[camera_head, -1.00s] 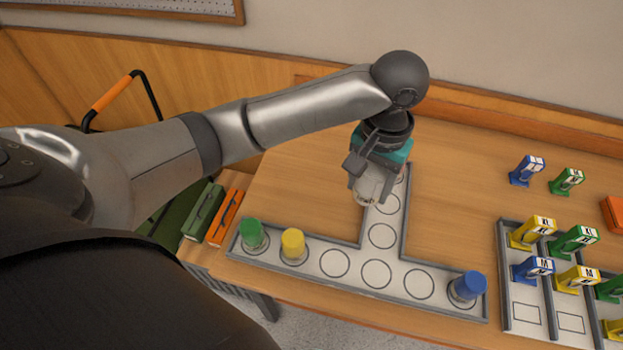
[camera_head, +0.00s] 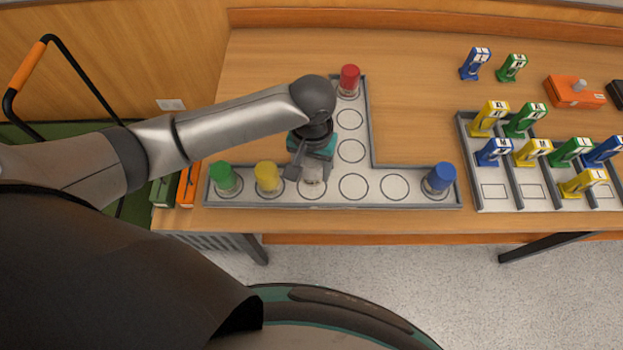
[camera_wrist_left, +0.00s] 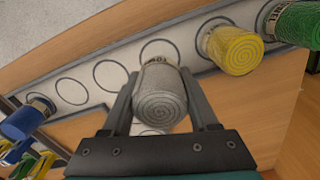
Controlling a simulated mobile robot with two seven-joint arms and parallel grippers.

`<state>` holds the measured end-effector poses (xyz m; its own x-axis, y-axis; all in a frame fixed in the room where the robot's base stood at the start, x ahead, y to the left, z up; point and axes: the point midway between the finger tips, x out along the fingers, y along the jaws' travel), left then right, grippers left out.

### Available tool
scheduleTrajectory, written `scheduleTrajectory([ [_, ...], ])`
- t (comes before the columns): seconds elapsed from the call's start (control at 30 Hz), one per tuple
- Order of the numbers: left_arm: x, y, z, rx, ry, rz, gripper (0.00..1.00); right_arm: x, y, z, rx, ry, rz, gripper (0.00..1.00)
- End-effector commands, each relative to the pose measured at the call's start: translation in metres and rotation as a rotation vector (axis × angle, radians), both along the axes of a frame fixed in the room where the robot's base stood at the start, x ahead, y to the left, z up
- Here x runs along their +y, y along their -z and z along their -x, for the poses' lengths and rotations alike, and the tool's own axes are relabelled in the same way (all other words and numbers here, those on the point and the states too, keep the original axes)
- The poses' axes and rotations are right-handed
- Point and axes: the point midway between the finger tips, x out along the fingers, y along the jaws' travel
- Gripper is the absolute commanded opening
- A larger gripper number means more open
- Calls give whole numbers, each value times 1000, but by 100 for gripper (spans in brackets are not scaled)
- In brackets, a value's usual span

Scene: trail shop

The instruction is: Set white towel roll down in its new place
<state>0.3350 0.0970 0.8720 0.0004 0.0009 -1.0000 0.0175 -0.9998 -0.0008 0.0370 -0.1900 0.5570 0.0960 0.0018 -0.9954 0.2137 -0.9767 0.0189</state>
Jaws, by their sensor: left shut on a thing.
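My left gripper (camera_head: 313,178) is shut on the white towel roll (camera_wrist_left: 160,95), which stands upright between the fingers. It is at the third circle of the T-shaped grey tray's (camera_head: 372,203) long row, just right of the yellow roll (camera_head: 268,178). In the left wrist view, a ring shows just beyond the white roll; I cannot tell whether its base touches the tray. A green roll (camera_head: 224,179) stands at the row's left end, a blue roll (camera_head: 440,179) at its right end. A red roll (camera_head: 348,82) stands at the stem's far end. My right gripper is out of view.
Two empty circles lie between my gripper and the blue roll, and two more (camera_head: 351,151) in the stem. A divided tray (camera_head: 487,205) with several blue, green and yellow items stands to the right. An orange box (camera_head: 575,92) lies behind it. Bare table separates the trays.

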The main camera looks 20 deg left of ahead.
Motion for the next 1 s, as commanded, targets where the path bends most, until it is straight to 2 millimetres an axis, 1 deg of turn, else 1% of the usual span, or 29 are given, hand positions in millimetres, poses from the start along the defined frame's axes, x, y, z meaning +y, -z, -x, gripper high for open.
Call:
scheduleTrajectory([
  [0.17, 0, 13, 0, 0, 0, 0, 0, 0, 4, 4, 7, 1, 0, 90],
  [0.3, 0, 35, 0, 1, -1, -1, 0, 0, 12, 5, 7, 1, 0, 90],
  [0.4, 0, 47, 0, 1, 0, -1, 0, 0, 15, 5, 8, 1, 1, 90],
  [0.67, 0, 46, 0, -1, 1, 0, 0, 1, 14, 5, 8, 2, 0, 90],
  [0.77, 0, 49, 0, 0, 0, 0, 0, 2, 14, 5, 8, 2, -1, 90],
  [0.8, 0, 49, 0, 0, 0, 0, 62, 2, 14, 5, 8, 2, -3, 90],
  [1.0, 0, 49, 0, 0, 0, 0, 85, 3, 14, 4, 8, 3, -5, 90],
])
